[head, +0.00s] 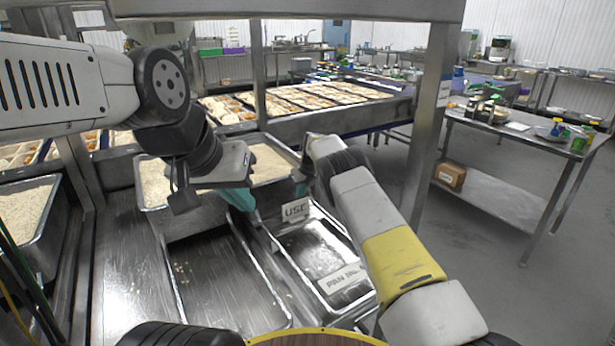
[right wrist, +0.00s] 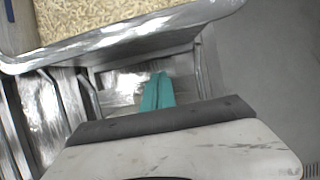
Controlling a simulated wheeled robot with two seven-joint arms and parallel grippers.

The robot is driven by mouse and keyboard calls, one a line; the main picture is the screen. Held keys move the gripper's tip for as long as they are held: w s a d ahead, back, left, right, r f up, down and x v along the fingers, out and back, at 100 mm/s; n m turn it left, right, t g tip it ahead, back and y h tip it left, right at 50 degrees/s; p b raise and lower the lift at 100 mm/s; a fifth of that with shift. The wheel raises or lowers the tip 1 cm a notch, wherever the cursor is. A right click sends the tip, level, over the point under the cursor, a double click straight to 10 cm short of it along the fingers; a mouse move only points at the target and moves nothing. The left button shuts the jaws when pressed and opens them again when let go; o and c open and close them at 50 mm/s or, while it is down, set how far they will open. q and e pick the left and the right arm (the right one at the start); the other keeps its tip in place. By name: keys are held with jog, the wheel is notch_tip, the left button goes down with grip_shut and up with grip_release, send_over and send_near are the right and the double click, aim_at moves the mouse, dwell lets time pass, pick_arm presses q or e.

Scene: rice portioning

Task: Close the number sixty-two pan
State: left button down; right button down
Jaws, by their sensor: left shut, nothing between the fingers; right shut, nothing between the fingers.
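No number sixty-two is readable on any pan. A shallow metal pan (head: 333,238) at the right of the counter carries a white "USE" sign and a white "PAN IN" label; whether it has a lid I cannot tell. Left of it is a metal pan (head: 222,282) with a few grains in it. Behind them is a deep pan of rice (head: 154,212), also in the right wrist view (right wrist: 130,50). My left gripper (head: 245,203), with teal fingers, is shut and empty above the gap between the front pans. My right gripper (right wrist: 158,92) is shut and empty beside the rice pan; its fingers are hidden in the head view.
Another rice pan (head: 62,235) stands at the far left. A metal post (head: 428,120) rises right of my right arm. Trays of portioned food (head: 300,98) lie on a line behind. A side table (head: 540,140) with bottles stands at the right, with open floor before it.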

jog(key=v, duration=0.7)
jog(key=shift+s+d+r, duration=0.1)
jog(key=shift+s+r, duration=0.05)
jog(key=shift+r, duration=0.2)
jog(key=w+d+f+m+t+h, duration=0.1)
jog(key=w+d+f+m+t, duration=0.25)
jog(key=m, duration=0.75)
jog(key=w+d+m+t+h, duration=0.1)
jog(key=w+d+m+t, duration=0.25)
jog(key=d+m, duration=0.6)
jog(key=w+d+f+m+t+h, duration=0.15)
jog(key=w+m, duration=0.35)
jog(key=m, duration=0.9)
jog(key=s+a+f+n+y, duration=0.25)
jog(key=s+n+y, duration=0.2)
jog(key=n, duration=1.25)
jog(key=s+a+f+n+y, duration=0.25)
jog(key=s+n+y, duration=0.2)
jog(key=n, duration=1.25)
jog(key=x, duration=1)
jog(key=shift+w+r+y, duration=0.15)
jog(key=shift+w+y, duration=0.05)
jog(key=shift+y, duration=0.15)
